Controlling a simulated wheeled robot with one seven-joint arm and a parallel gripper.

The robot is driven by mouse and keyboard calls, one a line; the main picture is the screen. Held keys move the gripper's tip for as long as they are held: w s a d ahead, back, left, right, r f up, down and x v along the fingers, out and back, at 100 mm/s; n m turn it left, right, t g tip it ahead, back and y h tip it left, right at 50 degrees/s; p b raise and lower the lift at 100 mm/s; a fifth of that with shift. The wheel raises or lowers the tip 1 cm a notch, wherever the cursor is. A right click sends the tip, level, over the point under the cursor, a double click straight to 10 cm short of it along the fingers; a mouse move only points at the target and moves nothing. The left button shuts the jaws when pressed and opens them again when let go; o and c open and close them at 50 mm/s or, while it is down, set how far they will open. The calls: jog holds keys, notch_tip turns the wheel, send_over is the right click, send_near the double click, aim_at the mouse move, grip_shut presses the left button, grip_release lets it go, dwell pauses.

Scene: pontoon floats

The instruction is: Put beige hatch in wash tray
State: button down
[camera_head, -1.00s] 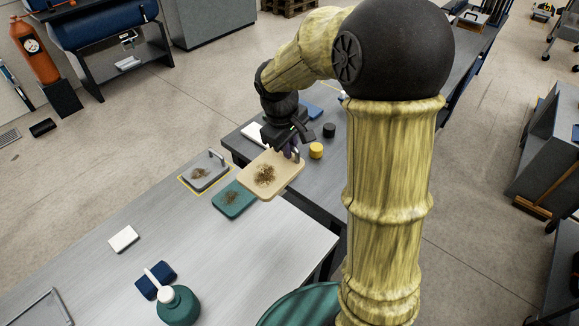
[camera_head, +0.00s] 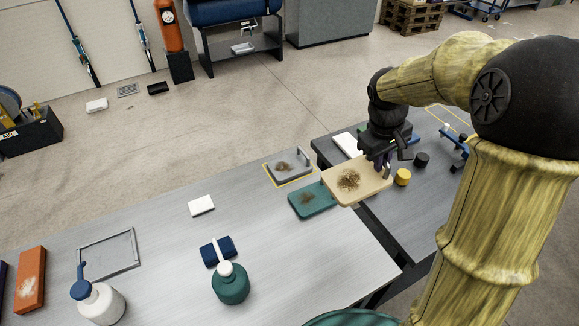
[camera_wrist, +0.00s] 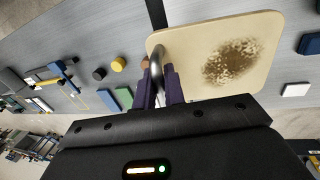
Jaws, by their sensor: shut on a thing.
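The beige hatch (camera_head: 345,195) is a flat rounded plate with a brown dirty patch and a metal handle. My gripper (camera_head: 384,163) is shut on its handle and holds it above the table, near the gap between two tables. In the wrist view the purple fingers (camera_wrist: 160,90) close around the handle, and the hatch (camera_wrist: 190,48) reaches out to the right. A shallow grey rectangular tray (camera_head: 110,268), likely the wash tray, lies on the near table at the left.
A white block (camera_head: 201,206), blue sponge (camera_head: 211,256), green bottle (camera_head: 231,288), white bottle (camera_head: 104,306) and orange hatch (camera_head: 31,278) are on the near table.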

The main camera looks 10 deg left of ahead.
jog(key=w+f+m+p, duration=0.1)
jog(key=f+m+p, duration=0.2)
jog(key=f, duration=0.5)
jog(key=w+f+m+g+p, duration=0.1)
jog(key=w+f+m+p, duration=0.1)
jog(key=f+p, duration=0.4)
notch_tip(320, 180, down, 2)
jog(key=shift+w+a+f+m, duration=0.1)
jog(key=shift+w+a+m, duration=0.2)
jog(key=shift+m, duration=0.3)
jog(key=shift+d, duration=0.2)
